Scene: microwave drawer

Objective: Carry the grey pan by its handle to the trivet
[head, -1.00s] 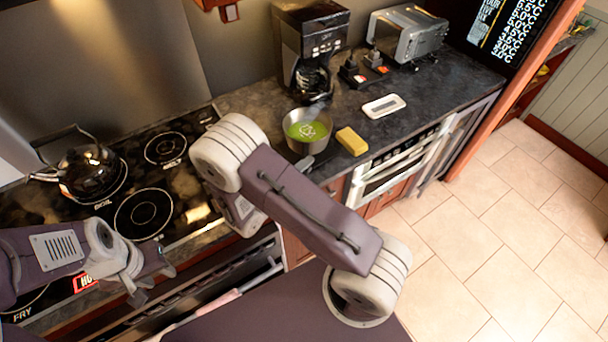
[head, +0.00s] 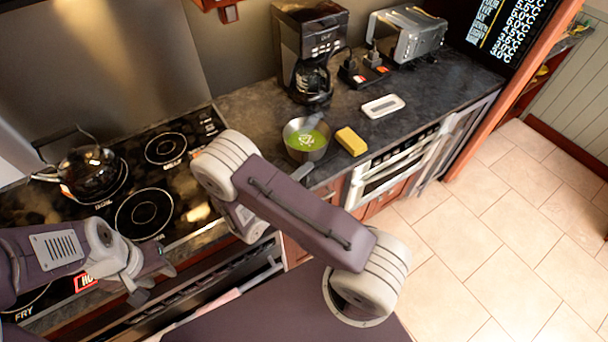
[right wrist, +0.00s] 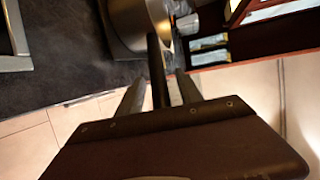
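The grey pan (head: 291,132), with green contents, stands on the dark counter in the head view. Its handle points toward my right arm. In the right wrist view the pan (right wrist: 125,25) is at the top, and its dark handle (right wrist: 157,72) runs down between the fingers of my right gripper (right wrist: 159,85). Narrow gaps seem to show on both sides of the handle, so the gripper looks open around it. My left gripper (head: 150,285) hangs over the stove front, away from the pan; its finger opening is unclear. A white rectangular slab (head: 370,111) lies behind the pan to the right, possibly the trivet.
A yellow block (head: 351,141) lies close to the pan's right. A coffee maker (head: 309,50) and a toaster (head: 408,35) stand at the back. A kettle (head: 88,172) is on the stove at left. Counter around the white slab is mostly clear.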

